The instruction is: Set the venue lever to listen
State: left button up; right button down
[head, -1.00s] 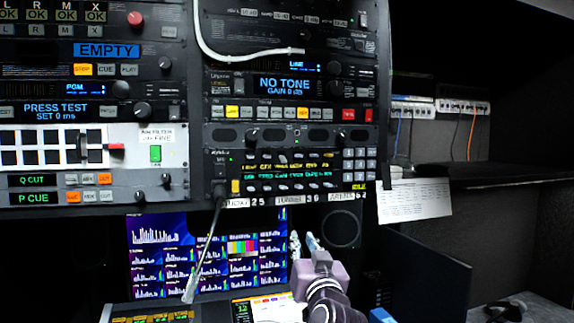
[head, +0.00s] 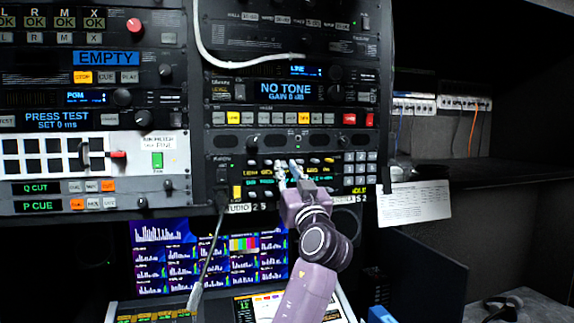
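An intercom-style key panel (head: 247,171) with small pale levers and green and yellow lettering sits low in the middle rack. Its lettering is too small for me to tell which lever is the venue lever or how it is set. I cannot tell whether the fingers touch a lever.
A meter screen (head: 160,260) stands below. A paper sheet (head: 414,203) hangs at the right near a dark shelf.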

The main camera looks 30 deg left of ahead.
pick_arm(q)
jog(key=shift+c, duration=0.3)
grip_shut()
jog(key=r+g+h+p, duration=0.1)
jog(key=p, duration=0.1)
jog(key=r+g+h+p, duration=0.1)
jog(key=h+p, duration=0.1)
jog(key=p, duration=0.1)
jog(key=shift+d+r, duration=0.2)
jog(key=shift+r, duration=0.05)
jog(key=shift+r+g+h+p, duration=0.1)
jog(key=shift+g+h+p, duration=0.3)
jog(key=shift+h+p, duration=0.1)
jog(key=shift+a+r+g+h, duration=0.1)
jog(key=shift+r+g+h, duration=0.15)
jog(key=shift+g+h, duration=0.35)
jog(key=shift+w+a+r+g+h, duration=0.15)
jog(key=shift+r+g+h, duration=0.3)
jog(key=shift+g+h, duration=0.55)
jog(key=shift+r, duration=0.1)
